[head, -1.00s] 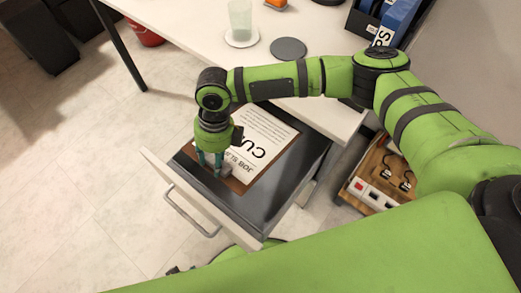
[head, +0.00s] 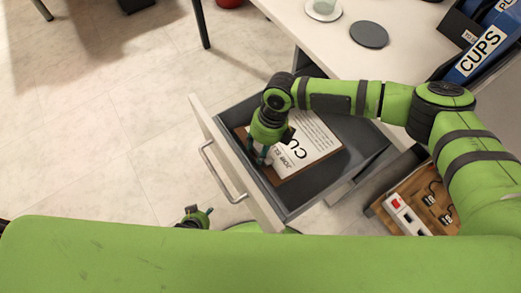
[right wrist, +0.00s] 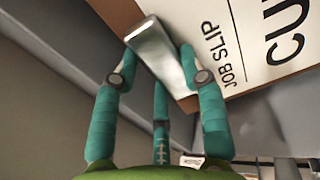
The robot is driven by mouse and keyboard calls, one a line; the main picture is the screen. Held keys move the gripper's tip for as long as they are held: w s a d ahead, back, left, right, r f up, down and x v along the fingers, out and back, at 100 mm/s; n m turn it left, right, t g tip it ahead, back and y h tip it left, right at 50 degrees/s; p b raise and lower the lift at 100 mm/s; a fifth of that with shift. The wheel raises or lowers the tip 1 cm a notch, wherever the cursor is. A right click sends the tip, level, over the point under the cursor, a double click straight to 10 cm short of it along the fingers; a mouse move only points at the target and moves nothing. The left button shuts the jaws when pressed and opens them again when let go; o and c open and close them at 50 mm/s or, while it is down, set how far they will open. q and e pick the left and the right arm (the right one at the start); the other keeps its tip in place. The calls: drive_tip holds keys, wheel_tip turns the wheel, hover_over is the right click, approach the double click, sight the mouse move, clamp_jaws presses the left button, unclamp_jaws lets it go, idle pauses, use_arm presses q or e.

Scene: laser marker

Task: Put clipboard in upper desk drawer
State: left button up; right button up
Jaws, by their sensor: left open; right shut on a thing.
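The clipboard (head: 318,148) is a brown board with a white sheet marked "JOB SLIP". It lies within the outline of the open upper desk drawer (head: 352,170); I cannot tell if it rests fully on the drawer floor. The drawer has a pale front with a metal handle (head: 222,175). My right gripper (head: 261,157) is over the drawer near its front, shut on the clipboard's metal clip (right wrist: 158,52), with the sheet (right wrist: 255,45) beyond in the right wrist view. My left gripper (head: 197,215) is low, outside the drawer front, partly hidden by my body, open and empty.
Open floor (head: 120,130) lies left.

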drive_tip(key=shift+d+x, duration=0.2)
drive_tip(key=shift+x, duration=0.95)
drive_tip(key=shift+w+f, duration=0.15)
drive_tip(key=o, duration=1.3)
drive_tip(key=p+v, duration=0.1)
drive_tip(key=v, duration=1.1)
